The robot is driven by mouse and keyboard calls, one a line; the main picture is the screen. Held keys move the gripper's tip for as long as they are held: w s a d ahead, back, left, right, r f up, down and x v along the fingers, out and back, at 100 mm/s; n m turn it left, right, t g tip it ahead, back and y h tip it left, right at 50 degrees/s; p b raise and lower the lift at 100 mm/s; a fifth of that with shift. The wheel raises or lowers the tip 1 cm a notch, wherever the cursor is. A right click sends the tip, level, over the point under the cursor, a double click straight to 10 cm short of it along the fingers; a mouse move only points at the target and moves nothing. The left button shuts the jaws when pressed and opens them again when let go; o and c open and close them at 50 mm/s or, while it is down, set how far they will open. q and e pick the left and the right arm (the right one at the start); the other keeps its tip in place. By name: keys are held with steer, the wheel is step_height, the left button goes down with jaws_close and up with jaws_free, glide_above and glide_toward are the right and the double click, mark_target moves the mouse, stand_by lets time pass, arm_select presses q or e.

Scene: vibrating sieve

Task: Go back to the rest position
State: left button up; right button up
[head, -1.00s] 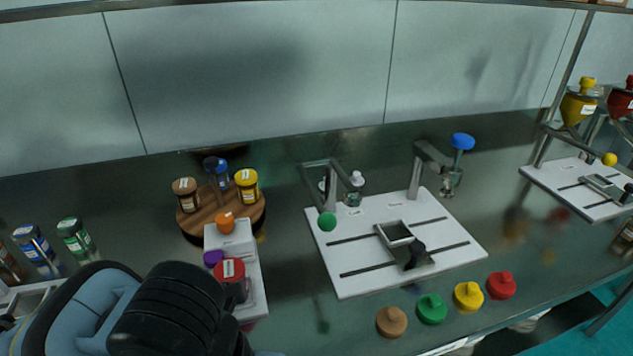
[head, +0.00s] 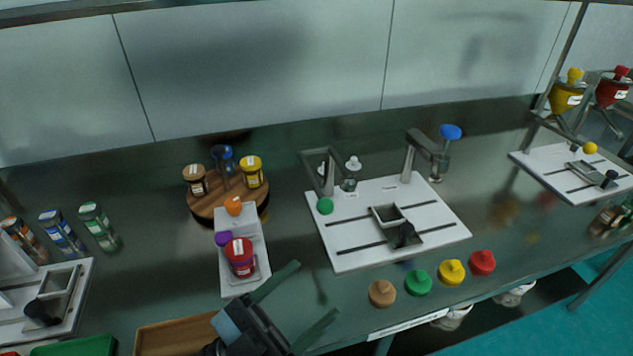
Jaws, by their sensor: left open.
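My left gripper (head: 291,308) is at the bottom middle of the head view. Its two long dark fingers are spread apart with nothing between them. It is open, in front of the small white stand (head: 262,247) and beside the wooden tray. The red-lidded jar (head: 240,257) stands on the white stand, apart from the fingers. My right gripper is not in view.
A wooden tray (head: 160,338) lies at the front left. A white sieve plate (head: 345,262) stands mid-table. Several coloured lids, such as the brown one (head: 382,293), lie along the front edge. A round wooden rack (head: 227,205) holds jars behind. Bottles stand at left.

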arm_select(q)
steer(key=a+f+n+t+y+p, duration=0.1)
steer(key=a+f+n+t+y, duration=0.1)
steer(key=a+f+n+y, duration=0.5)
steer(key=a+f+n+t+y+p, duration=0.1)
steer(key=a+f+n+t+y, duration=0.2)
steer(key=f+n+y, duration=0.45)
steer(key=s+a+f+g+y, duration=0.2)
steer(key=s+a+f+g, duration=0.2)
steer(key=s+f, duration=0.4)
steer(key=s+a+f+n+g+y+p, duration=0.1)
steer(key=s+a+f+g+y, duration=0.2)
steer(key=s+f, duration=0.5)
step_height(320, 180, down, 4)
steer(key=shift+s+a+r+g, duration=0.2)
steer(key=shift+s+a+g, duration=0.15)
steer(key=shift+a+g, duration=0.3)
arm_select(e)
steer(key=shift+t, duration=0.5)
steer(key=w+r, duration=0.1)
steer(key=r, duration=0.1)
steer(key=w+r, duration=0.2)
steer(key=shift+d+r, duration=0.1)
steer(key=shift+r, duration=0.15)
